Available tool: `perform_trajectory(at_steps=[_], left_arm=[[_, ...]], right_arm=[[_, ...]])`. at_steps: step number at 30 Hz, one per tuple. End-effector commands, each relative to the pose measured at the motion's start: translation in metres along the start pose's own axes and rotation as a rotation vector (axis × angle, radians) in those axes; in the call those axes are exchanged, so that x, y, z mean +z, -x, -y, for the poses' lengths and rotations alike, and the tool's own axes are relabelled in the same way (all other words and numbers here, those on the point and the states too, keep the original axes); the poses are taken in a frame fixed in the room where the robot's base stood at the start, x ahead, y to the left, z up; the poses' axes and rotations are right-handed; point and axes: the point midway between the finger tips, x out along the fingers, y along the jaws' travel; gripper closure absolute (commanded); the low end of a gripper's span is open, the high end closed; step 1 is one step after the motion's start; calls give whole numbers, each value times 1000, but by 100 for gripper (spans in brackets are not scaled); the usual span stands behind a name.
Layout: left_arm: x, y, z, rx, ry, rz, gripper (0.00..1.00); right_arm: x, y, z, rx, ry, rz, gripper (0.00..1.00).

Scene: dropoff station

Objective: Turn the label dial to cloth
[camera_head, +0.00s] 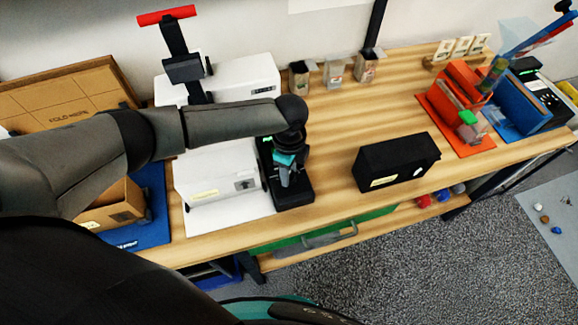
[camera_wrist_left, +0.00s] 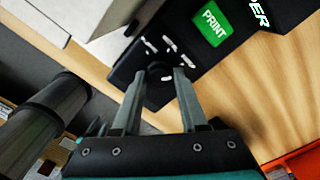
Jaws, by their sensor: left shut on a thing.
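The black label unit (camera_head: 294,198) stands on the wooden table beside a white machine. In the left wrist view its face shows a green PRINT button (camera_wrist_left: 213,24) and a small black dial (camera_wrist_left: 158,71) with several white marks around it. My left gripper (camera_head: 287,180) points down at the unit. In the left wrist view my left gripper (camera_wrist_left: 158,78) has one finger on each side of the dial and is shut on it. The marks are too small to read. My right gripper is not in view.
A white machine (camera_head: 215,185) stands close left of the unit. A black box (camera_head: 396,162) stands to the right, with bare wood between. Orange and blue holders (camera_head: 465,85) are at the far right. A cardboard box (camera_head: 117,205) on a blue mat is at the left.

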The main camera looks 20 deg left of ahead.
Motion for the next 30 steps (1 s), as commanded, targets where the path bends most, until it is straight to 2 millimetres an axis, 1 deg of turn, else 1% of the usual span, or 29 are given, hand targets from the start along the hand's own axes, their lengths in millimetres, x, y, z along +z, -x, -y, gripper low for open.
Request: perform_trajectory(at_steps=[6,18,24,30], left_arm=[[-1,2,1,-2,-207,-3,100],[-1,1,0,-1,-545,-3,100],[-1,1,0,-2,-656,-3,100],[-1,1,0,-2,-717,-3,100]], right_arm=[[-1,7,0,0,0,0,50],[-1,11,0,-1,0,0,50],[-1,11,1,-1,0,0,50],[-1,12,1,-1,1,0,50]])
